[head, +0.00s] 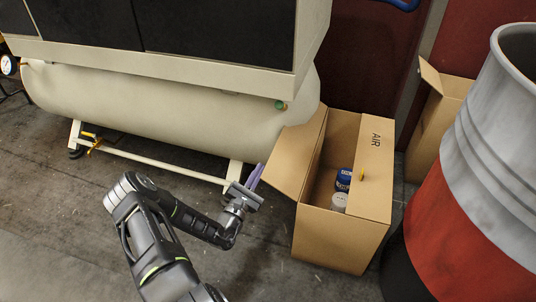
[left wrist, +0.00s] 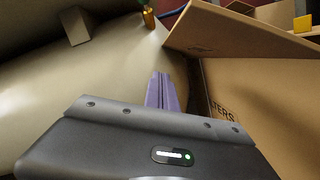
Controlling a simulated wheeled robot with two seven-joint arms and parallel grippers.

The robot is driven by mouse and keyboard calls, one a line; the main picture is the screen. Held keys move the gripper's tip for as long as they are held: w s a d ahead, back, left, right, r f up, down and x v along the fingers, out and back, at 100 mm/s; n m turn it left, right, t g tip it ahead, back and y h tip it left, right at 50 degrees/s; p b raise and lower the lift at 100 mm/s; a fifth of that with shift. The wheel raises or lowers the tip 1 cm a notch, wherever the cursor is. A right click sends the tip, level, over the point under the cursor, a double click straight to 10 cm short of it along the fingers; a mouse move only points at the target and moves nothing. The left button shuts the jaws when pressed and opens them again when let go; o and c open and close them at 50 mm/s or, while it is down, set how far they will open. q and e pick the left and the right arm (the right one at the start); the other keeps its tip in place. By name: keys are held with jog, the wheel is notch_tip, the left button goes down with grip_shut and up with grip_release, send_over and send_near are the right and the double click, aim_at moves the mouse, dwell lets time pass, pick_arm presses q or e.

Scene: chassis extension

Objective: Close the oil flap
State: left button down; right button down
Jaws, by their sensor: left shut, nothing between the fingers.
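A brown cardboard box (head: 330,236) stands on the floor. Its left flap (head: 292,158) hangs open, tilted outward. It also shows in the left wrist view (left wrist: 245,32). I see no readable "OIL" on it, so I cannot tell if it is the oil flap. The right flap (head: 375,160) is marked "AIR" and lies partly over the opening. My left gripper (head: 254,175), with purple fingers, is shut and empty beside the left flap's outer lower corner; I cannot tell whether they touch. The fingers also show in the left wrist view (left wrist: 167,92). My right gripper is out of view.
Blue and white canisters (head: 343,180) stand inside the box. A beige compressor tank (head: 170,112) is behind and left. A red and grey drum (head: 480,160) stands close on the right. Another open carton (head: 436,120) is behind.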

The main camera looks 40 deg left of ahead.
pick_arm(q)
jog(key=d+r+b+x, duration=0.1)
jog(key=b+x, duration=0.1)
jog(key=x, duration=1)
jog(key=shift+r, duration=0.4)
